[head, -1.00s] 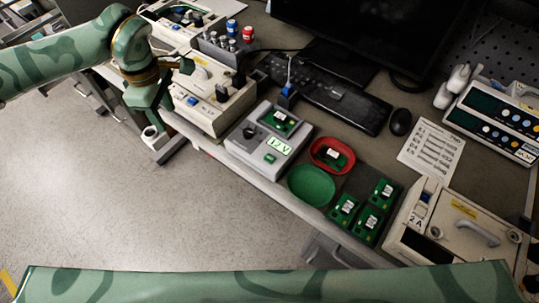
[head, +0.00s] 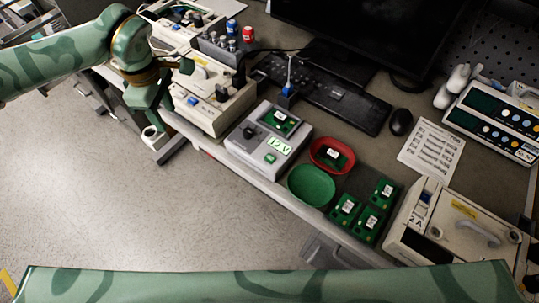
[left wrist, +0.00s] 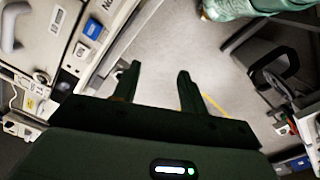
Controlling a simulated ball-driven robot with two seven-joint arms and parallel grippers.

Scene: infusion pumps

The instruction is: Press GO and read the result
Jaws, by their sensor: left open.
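The grey tester box (head: 237,148) sits at the bench's front edge in the head view. Its lit display (head: 280,146) reads what looks like 12 V, with a green button (head: 270,158) below it. A green circuit board (head: 283,121) lies in the tester's recess. My left gripper (head: 153,138) is off the bench edge, left of and apart from the tester. In the left wrist view my left gripper (left wrist: 157,76) is open and empty, over the floor. My right gripper is out of view.
A red bowl (head: 318,149) holding a board and an empty green bowl (head: 312,186) stand right of the tester. Several boards (head: 370,222) lie on a dark mat. Pump units flank them, with a keyboard (head: 330,100) and mouse (head: 401,122) behind. Floor in front is clear.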

